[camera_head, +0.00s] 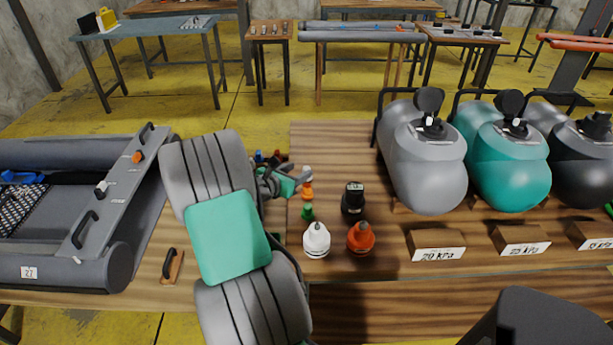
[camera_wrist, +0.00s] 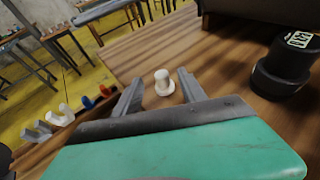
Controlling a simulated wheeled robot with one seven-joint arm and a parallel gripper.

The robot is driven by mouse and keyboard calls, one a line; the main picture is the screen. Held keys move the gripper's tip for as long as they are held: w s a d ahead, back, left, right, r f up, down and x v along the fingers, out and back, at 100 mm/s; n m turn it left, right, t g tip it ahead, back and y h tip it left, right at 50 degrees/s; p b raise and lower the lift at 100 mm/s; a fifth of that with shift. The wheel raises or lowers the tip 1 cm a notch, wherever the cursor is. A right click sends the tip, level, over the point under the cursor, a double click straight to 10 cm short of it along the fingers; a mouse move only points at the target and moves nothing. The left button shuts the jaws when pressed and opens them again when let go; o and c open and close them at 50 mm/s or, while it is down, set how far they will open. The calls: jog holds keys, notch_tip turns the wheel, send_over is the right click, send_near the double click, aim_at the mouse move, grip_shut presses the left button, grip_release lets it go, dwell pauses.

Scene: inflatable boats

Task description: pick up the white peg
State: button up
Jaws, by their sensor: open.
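The white peg (camera_wrist: 163,84) stands upright on the wooden table in the wrist view, with a round top and a wider base. My gripper (camera_wrist: 159,76) is open, with one grey finger to the left of the peg and one to the right. Gaps show between the peg and both fingers, and the gripper holds nothing. In the head view my gripper (camera_head: 290,178) is low over the table, partly hidden by my arm. A pale shape shows there by the fingers, but I cannot tell whether it is the peg.
In the head view an orange peg (camera_head: 307,191) and a green peg (camera_head: 307,212) are close to my gripper. A black valve (camera_head: 353,200), a white bottle-like piece (camera_head: 316,239) and an orange one (camera_head: 361,238) stand nearer. Blue (camera_wrist: 87,102) and red (camera_wrist: 105,90) pegs stand left.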

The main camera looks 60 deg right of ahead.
aim_at(306, 169)
jog(key=x, duration=0.6)
jog(key=shift+a+f, duration=0.15)
jog(key=shift+f, duration=0.1)
grip_shut()
